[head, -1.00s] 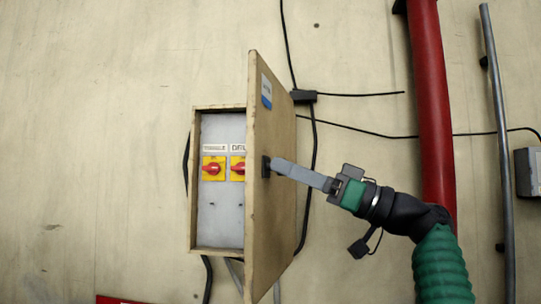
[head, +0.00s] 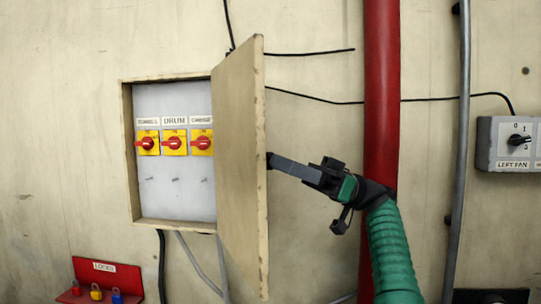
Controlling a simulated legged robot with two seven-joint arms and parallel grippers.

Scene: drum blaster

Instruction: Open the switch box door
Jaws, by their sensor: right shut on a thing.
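The switch box (head: 128,150) is mounted on the wall, left of centre in the head view. Its wooden door (head: 238,170) is hinged on the right and stands swung well out. Inside show three red rotary switches (head: 174,143) on yellow plates, under labels, one reading DRUM. My right gripper (head: 274,160) is at the outer side of the door, near mid-height, shut on the door handle. The handle is mostly hidden behind the door's edge. My left gripper is not in view.
A red vertical pipe (head: 381,110) and a thin grey pipe (head: 462,120) run down the wall at right. A grey LEFT FAN switch box (head: 497,150) is at far right. A red LOCKS holder (head: 105,275) with coloured padlocks is at lower left.

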